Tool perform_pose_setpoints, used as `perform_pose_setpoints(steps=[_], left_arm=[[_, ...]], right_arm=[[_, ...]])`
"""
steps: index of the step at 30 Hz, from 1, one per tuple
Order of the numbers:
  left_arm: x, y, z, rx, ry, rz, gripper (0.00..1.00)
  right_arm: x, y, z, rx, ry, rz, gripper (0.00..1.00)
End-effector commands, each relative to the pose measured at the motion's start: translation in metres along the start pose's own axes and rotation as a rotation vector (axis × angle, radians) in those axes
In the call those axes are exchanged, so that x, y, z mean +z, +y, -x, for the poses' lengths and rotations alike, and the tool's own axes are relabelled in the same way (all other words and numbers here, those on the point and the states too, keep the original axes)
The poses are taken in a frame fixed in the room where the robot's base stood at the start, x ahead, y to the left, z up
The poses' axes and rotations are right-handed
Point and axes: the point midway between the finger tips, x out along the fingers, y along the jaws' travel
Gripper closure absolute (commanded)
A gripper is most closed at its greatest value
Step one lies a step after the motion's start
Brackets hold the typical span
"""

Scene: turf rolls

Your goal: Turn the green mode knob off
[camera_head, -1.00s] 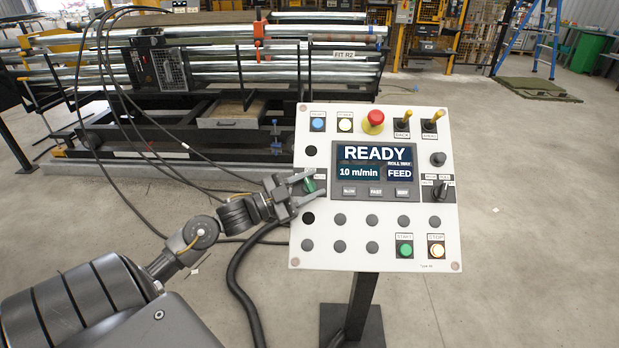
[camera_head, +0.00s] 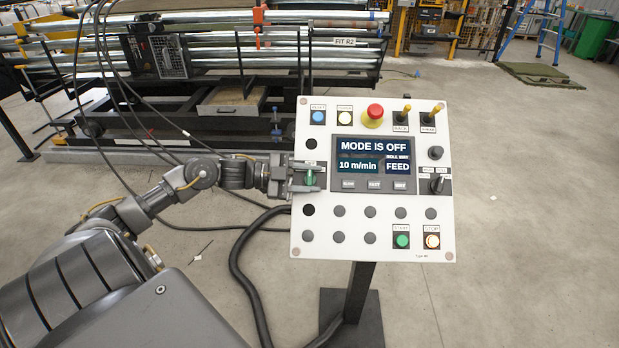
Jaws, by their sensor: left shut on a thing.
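The white control panel (camera_head: 348,252) stands on a dark post in front of me. The green mode knob (camera_head: 310,178) is at the panel's left edge, beside the display, and is partly hidden by the fingers. My left gripper (camera_head: 309,178) reaches in from the left with one finger above and one below the knob, shut on it. The display (camera_head: 373,157) reads "MODE IS OFF", with "10 m/min" and "FEED" below. My right gripper is not in view.
A red emergency button (camera_head: 374,112) and two yellow-tipped levers stick out along the panel's top. A black selector (camera_head: 438,184) is at the right. Black cables hang behind my left arm.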

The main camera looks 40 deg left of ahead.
Motion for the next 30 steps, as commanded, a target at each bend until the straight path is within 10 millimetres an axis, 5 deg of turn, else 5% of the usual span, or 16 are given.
perform_pose_setpoints(steps=[9,10,14,24,30], left_arm=[[0.0,0.0,0.0,0.0,0.0,-0.001,0.85],[0.0,0.0,0.0,0.0,0.0,-0.001,0.58],[0.0,0.0,0.0,0.0,0.0,-0.001,0.41],[0.001,0.001,0.002,0.0,-0.001,0.0,0.4],[0.002,0.002,0.024,0.003,-0.004,0.001,0.4]], right_arm=[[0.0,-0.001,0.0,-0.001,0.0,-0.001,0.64],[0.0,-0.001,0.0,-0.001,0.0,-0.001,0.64],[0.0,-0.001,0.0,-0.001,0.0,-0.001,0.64],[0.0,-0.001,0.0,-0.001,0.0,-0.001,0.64],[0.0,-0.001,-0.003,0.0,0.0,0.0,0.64]])
